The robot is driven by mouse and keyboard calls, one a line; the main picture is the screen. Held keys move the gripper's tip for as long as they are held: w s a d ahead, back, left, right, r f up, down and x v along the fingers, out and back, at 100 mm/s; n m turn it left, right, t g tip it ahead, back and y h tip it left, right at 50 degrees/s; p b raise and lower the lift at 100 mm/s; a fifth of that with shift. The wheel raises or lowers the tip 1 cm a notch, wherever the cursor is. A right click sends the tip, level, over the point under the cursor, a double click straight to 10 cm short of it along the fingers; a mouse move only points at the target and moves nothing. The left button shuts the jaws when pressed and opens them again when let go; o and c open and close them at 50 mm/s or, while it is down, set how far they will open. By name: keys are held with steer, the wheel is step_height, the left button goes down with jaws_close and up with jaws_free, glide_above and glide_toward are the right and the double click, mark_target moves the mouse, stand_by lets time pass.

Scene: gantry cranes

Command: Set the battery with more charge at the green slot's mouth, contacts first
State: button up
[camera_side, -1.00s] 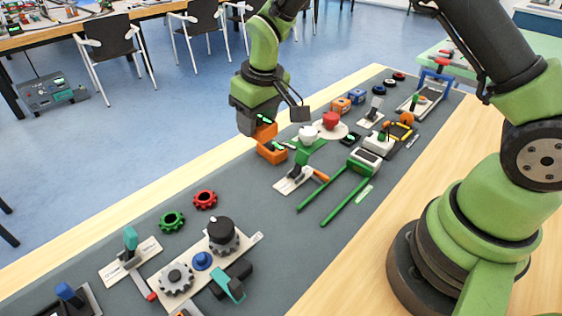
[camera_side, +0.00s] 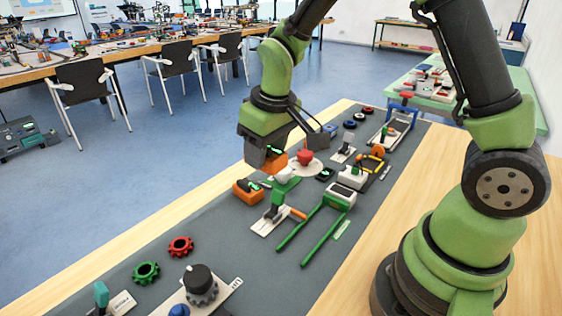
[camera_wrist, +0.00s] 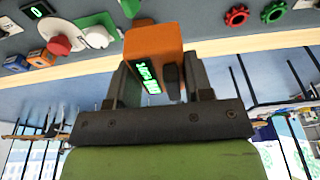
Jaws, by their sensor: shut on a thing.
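My gripper (camera_side: 266,158) is shut on an orange battery (camera_side: 277,164), held above the grey mat. In the wrist view the held battery (camera_wrist: 155,48) has a lit green display, not clearly readable, and a dark block at its end. A second orange battery (camera_side: 246,191) with a dark top lies on the mat, below and left of my gripper. Two parallel green rails (camera_side: 292,228) run to a white-and-green block (camera_side: 341,195), to the right of and nearer the camera than my gripper. They look like the green slot. Which battery has more charge is not readable.
A red knob on a white disc (camera_side: 305,158) is just right of my gripper. Red (camera_side: 181,245) and green (camera_side: 146,271) gears lie nearer the camera. Floor lies beyond the bench edge.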

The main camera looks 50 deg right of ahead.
steer(key=w+a+f, duration=0.5)
steer(key=w+f, duration=0.3)
steer(key=w, duration=0.2)
glide_above(214, 217)
steer(key=shift+s+f, duration=0.2)
steer(key=shift+f, duration=1.35)
steer(key=shift+s+f, duration=0.15)
steer(key=shift+f, duration=1.35)
steer(key=shift+f, duration=0.75)
steer(key=o, duration=0.9)
steer(key=shift+o, duration=0.2)
steer(key=shift+r, duration=0.1)
step_height(214, 217, up, 7)
